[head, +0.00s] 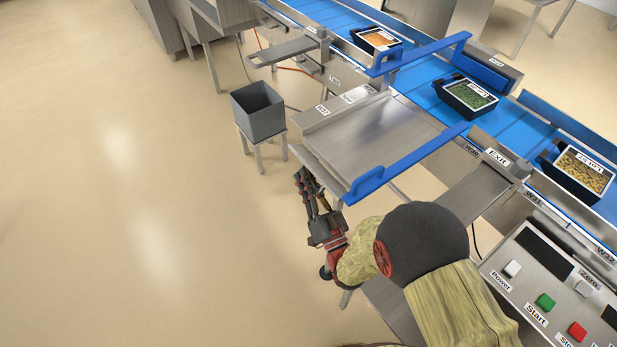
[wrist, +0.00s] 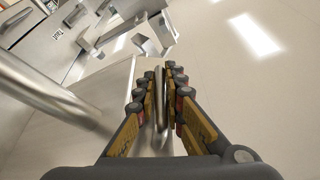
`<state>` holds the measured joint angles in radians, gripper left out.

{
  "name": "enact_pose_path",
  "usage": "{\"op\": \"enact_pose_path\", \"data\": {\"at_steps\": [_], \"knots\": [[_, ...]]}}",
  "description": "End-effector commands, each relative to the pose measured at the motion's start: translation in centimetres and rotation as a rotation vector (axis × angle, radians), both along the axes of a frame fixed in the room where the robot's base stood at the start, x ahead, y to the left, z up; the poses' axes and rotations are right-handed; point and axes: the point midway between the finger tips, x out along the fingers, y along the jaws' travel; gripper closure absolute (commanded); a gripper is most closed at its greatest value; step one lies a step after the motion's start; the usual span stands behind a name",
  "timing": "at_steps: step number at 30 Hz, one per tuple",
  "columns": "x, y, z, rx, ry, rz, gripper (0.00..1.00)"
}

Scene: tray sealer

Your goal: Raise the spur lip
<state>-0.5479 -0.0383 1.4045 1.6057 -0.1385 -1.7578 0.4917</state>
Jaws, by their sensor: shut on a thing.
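The spur is a flat steel plate (head: 365,130) branching off the blue conveyor, with blue guide bars at its sides. My gripper (head: 303,182) is at the spur's near left end, low beside its edge. In the wrist view, my gripper (wrist: 160,85) has its fingers on both sides of a thin steel strip, the spur lip (wrist: 159,105), and is shut on it. The spur plate's side (wrist: 117,88) shows left of the fingers. In the head view my fingers and the plate's edge hide most of the lip, so its angle is hard to tell.
A grey bin (head: 261,112) stands on a small stand left of the spur. The blue conveyor (head: 425,92) carries filled black trays. A blue guide bar (head: 410,160) runs above the spur near my gripper. A button panel (head: 555,285) is at lower right. The floor at left is clear.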

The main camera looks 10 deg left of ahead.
Motion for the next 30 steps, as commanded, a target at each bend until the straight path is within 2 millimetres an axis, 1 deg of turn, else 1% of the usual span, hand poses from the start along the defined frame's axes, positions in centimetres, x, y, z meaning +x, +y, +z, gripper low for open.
{"op": "enact_pose_path", "data": {"at_steps": [1, 3, 18, 30], "knots": [[-0.2, 0.3, 0.7, 0.030, 0.031, 0.005, 1.00], [-0.2, 0.3, 1.1, 0.074, 0.080, 0.005, 1.00], [0.3, 0.0, 3.8, 0.382, 0.437, 0.004, 1.00], [0.9, -0.6, 5.0, 0.566, 0.651, 0.002, 1.00]]}}
